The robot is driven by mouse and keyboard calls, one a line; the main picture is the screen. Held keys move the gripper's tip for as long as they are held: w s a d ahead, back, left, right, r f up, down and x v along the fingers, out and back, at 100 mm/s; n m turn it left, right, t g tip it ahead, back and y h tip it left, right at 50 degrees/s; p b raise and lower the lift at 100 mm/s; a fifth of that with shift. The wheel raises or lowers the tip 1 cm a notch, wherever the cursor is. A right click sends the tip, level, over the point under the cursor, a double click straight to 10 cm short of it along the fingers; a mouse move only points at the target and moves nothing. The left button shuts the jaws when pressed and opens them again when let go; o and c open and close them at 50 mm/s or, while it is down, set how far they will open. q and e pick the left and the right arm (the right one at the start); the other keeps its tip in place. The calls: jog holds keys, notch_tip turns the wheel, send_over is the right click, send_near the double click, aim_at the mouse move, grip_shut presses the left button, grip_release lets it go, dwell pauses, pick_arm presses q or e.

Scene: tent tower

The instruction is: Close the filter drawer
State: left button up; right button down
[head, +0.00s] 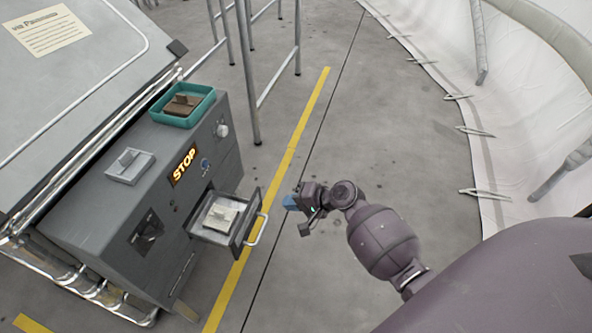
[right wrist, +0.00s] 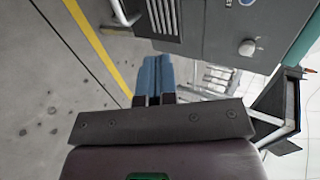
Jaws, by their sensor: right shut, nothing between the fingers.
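The filter drawer (head: 238,229) sticks out of the front of the grey machine (head: 100,215), with a pale block (head: 221,216) lying in it and a light handle (head: 258,230) on its front. My right gripper (head: 291,202) is shut and empty, with blue fingertips, to the right of the handle and apart from it in the head view. In the right wrist view the shut blue fingers (right wrist: 154,76) point toward the machine, and the drawer (right wrist: 275,110) shows at the right edge. My left gripper is not in view.
On the machine's top are a teal tray (head: 209,108) with a brown block and a grey block (head: 130,166). A STOP sign (head: 184,165) is lit. Metal railings (head: 253,100) stand behind. Floor with a yellow line (head: 290,150) is clear to the right.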

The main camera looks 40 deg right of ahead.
aim_at(254, 200)
jog(key=x, duration=0.2)
jog(key=r+b+x, duration=0.1)
jog(key=x, duration=0.2)
jog(key=b+x, duration=0.1)
jog(key=x, duration=0.2)
jog(key=shift+w+a+r, duration=0.1)
jog(key=shift+w+a, duration=0.2)
jog(key=shift+w, duration=0.1)
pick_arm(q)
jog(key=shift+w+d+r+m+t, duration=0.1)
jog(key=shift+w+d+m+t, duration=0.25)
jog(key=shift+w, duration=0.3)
pick_arm(e)
jog(key=shift+w+a+r, duration=0.1)
jog(key=shift+w+a, duration=0.05)
jog(key=shift+w, duration=0.1)
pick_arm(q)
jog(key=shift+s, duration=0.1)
